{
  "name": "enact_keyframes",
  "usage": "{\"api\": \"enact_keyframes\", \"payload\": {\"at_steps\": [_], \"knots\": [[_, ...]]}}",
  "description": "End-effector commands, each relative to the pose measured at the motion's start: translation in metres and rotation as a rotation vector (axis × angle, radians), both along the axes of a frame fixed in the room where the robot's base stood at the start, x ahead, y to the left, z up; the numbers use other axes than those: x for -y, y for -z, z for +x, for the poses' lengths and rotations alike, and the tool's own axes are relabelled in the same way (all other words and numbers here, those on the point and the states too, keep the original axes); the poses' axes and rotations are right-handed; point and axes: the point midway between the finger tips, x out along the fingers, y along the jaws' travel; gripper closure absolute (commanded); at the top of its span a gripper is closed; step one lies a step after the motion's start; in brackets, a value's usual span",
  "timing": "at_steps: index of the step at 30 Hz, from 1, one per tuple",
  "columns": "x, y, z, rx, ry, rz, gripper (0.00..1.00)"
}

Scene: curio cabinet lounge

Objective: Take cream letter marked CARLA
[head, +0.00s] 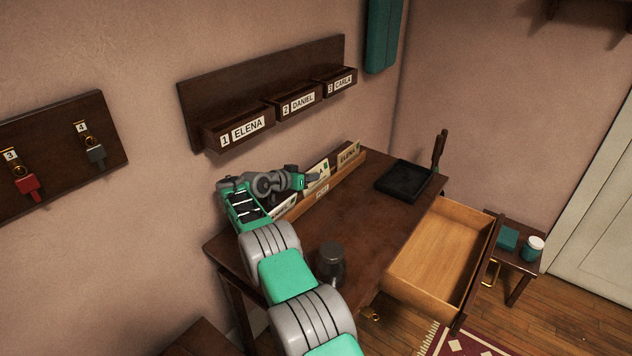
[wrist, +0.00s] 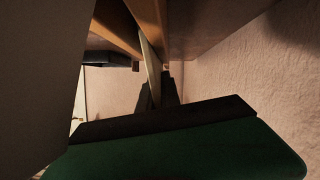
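A long wooden letter rack (head: 330,188) stands along the back of the desk against the wall. My gripper (head: 312,179) is at its middle, touching or very close to a cream letter (head: 319,184) with a green mark; its name cannot be read. Another letter (head: 348,155) at the far end reads ELENA. A pale letter (head: 284,207) at the near end is partly hidden by my arm. In the wrist view, a thin pale letter edge (wrist: 151,66) runs down to my dark fingertips (wrist: 159,98). Whether they grip it cannot be told. I cannot read CARLA on any letter.
Three wall trays marked ELENA (head: 242,131), DANIEL (head: 298,103) and CARLA (head: 341,85) hang above the desk. A black tray (head: 403,181), a dark cup (head: 330,263) and an open, empty drawer (head: 440,252) are at the desk (head: 365,225).

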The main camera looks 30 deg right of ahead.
Motion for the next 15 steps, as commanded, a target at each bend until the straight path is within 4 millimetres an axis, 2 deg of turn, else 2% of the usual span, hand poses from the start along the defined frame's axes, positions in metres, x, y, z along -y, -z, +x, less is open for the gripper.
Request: {"api": "enact_keyframes", "payload": {"at_steps": [2, 15], "knots": [[-0.0001, 0.0001, -0.0001, 0.0, 0.0, 0.0, 1.0], [-0.0002, -0.0002, 0.0, 0.0, 0.0, 0.0, 1.0]]}}
